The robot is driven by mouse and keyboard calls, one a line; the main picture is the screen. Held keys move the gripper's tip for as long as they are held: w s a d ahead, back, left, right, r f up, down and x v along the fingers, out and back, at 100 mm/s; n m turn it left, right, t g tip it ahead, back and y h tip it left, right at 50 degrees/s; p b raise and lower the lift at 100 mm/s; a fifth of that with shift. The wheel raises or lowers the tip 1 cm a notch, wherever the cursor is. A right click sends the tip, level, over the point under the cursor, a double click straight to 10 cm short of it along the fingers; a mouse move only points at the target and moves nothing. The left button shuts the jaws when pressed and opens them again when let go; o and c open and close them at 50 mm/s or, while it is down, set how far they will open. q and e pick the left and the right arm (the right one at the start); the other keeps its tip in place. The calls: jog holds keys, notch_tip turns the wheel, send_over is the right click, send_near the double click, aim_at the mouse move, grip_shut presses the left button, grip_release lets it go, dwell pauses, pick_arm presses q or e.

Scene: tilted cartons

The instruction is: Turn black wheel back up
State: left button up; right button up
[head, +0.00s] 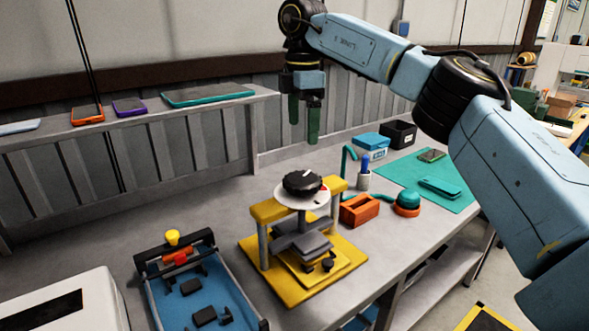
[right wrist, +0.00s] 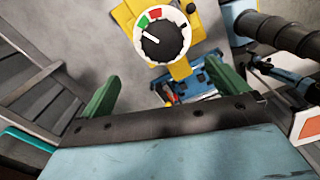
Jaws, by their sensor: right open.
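A black wheel (head: 302,182) with a white pointer line sits on a white dial plate on top of a yellow press-like stand (head: 292,277). In the right wrist view the wheel (right wrist: 161,41) shows from above, its white line pointing up and left, with green and red marks on the plate's rim. My right gripper (head: 303,125) has green fingers and hangs above and behind the wheel, apart from it. It is open and empty; the right wrist view shows its fingers (right wrist: 163,88) spread wide. My left gripper is not in view.
A blue tray (head: 158,289) with black parts stands left of the stand. A grey shelf (head: 137,118) runs behind. Bare bench lies behind the stand.

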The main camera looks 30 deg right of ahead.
send_over(303, 178)
notch_tip(303, 178, down, 5)
jog(key=shift+s+f, duration=0.1)
jog(key=shift+f, duration=0.05)
notch_tip(303, 178, down, 6)
jog(key=shift+r+b, duration=0.1)
jog(key=shift+b, duration=0.25)
jog(key=shift+f, duration=0.65)
jog(key=shift+c, duration=0.5)
jog(key=c, duration=0.9)
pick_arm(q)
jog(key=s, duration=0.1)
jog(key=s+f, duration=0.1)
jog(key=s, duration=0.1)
